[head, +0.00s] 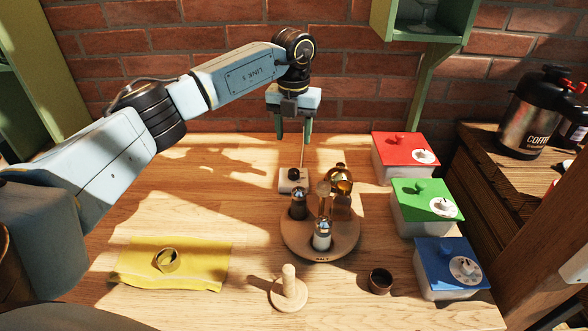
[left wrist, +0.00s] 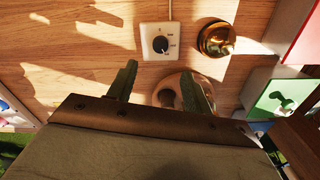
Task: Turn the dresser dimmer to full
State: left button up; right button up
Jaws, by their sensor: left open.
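The knob's exact setting is too small to tell. My left gripper (head: 293,130) points down above the back of the table, apart from the dimmer. In the left wrist view its two fingers (left wrist: 160,78) are spread with nothing between them. My right gripper is not in view.
A round wooden tray (head: 290,240) with bottles and shakers stands just in front of the dimmer. Red (head: 400,150), green (head: 424,200) and blue (head: 440,255) lidded boxes line the right. A yellow cloth (head: 205,262) with a ring (head: 167,261) lies front left. The table's back left is clear.

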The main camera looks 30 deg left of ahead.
aim_at(294, 171)
pick_arm(q)
notch_tip(294, 171, down, 11)
jog(key=shift+b, duration=0.5)
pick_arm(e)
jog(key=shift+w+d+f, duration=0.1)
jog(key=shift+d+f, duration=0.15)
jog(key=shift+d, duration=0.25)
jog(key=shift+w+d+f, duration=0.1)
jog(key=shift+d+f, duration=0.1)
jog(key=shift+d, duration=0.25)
